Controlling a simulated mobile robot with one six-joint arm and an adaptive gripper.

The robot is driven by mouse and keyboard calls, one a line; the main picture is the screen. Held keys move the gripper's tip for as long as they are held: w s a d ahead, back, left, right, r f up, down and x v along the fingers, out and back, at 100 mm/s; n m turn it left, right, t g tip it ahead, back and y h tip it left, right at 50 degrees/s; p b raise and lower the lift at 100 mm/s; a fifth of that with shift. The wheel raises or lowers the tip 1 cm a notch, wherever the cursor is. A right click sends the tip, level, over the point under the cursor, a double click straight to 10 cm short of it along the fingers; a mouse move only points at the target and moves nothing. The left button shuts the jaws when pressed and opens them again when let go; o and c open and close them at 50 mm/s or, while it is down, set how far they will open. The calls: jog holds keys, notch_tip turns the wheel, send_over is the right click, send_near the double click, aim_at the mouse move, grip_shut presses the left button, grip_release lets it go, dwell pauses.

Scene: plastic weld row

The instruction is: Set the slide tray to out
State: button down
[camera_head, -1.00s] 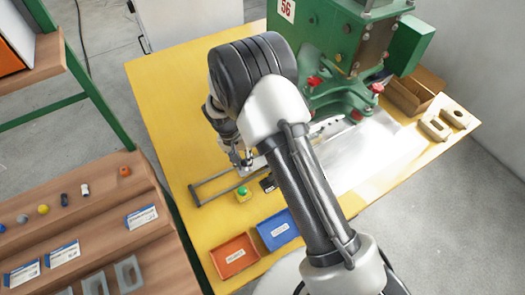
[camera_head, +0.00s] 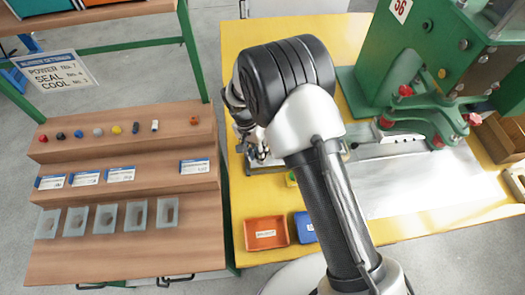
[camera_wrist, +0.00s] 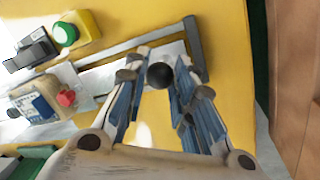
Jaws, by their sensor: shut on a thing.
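My gripper (camera_wrist: 160,82) is shut on the round black knob (camera_wrist: 160,75) of the slide tray, which sits between the two fingers in the wrist view. Pale plate of the slide tray (camera_wrist: 174,50) shows behind the knob, close to the grey end bar of the rails (camera_wrist: 196,50). Much of the tray is hidden by the fingers. In the head view my gripper (camera_head: 262,152) is low over the left side of the yellow table, and the rails (camera_head: 268,168) show only in part beneath it.
A green press (camera_head: 425,50) stands at the right. A green button on a yellow box (camera_wrist: 66,35) is beside the rails. An orange bin (camera_head: 266,233) and a blue bin (camera_head: 304,228) lie at the front. A wooden shelf rack (camera_head: 120,215) stands close to the table's left edge.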

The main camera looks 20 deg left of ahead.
jog(key=shift+s+a, duration=0.1)
jog(key=shift+a, duration=0.1)
jog(key=c, duration=1.3)
grip_release()
jog(key=r, duration=0.4)
jog(key=a+r, duration=0.1)
jog(key=r, duration=0.3)
jog(key=a+r, duration=0.1)
jog(key=r, duration=0.2)
jog(key=shift+w+a+r, duration=0.15)
jog(key=shift+w+r, duration=0.05)
jog(key=shift+r, duration=0.2)
